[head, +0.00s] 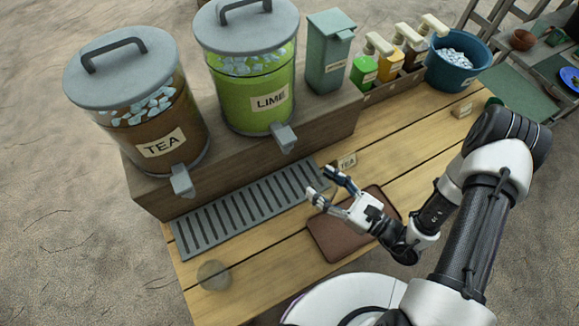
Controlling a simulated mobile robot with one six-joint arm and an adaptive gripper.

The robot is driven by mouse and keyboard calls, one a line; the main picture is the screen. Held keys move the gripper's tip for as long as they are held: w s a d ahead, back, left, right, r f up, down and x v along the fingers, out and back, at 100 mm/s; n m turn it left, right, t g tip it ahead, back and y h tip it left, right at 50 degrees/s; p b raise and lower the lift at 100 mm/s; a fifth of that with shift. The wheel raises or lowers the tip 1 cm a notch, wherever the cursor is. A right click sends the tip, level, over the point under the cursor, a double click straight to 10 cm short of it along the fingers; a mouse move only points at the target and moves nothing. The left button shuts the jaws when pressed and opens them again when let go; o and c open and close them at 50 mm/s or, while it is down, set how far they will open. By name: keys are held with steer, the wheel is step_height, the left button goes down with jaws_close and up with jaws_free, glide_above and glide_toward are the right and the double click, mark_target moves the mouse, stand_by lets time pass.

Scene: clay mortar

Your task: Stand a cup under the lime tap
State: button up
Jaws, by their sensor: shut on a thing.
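The lime dispenser (258,85) is a clear drum of green drink and ice with a grey lid. Its grey lime tap (285,137) juts out at the lower front, above the slotted drip tray (245,210). My gripper (321,181) is to the right of and below this tap, near the tray's right end. Its fingers stand apart around a thing that seems to be a see-through cup, barely visible between them. Another see-through cup (214,276) stands on the table at the front left, below the tray.
The tea dispenser (145,110), with its tap (182,180), stands to the left. A brown mat (335,240) lies under my gripper. Bottles (390,60) and a blue ice tub (455,65) are at the back right.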

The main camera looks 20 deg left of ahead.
mark_target(314, 185)
steer(key=shift+w+a+f+b, duration=0.6)
steer(key=shift+a, duration=1.45)
steer(key=shift+w+a+f+b, duration=0.55)
steer(key=shift+w+a, duration=0.1)
steer(key=shift+a, duration=1.45)
steer(key=shift+w+a+f+b, duration=0.6)
steer(key=shift+a, duration=1.45)
steer(key=shift+f, duration=0.1)
steer(key=shift+f, duration=0.15)
steer(key=o, duration=1.1)
steer(key=shift+r, duration=0.2)
steer(key=p+v, duration=0.2)
steer(key=v, duration=1)
steer(key=shift+r, duration=0.1)
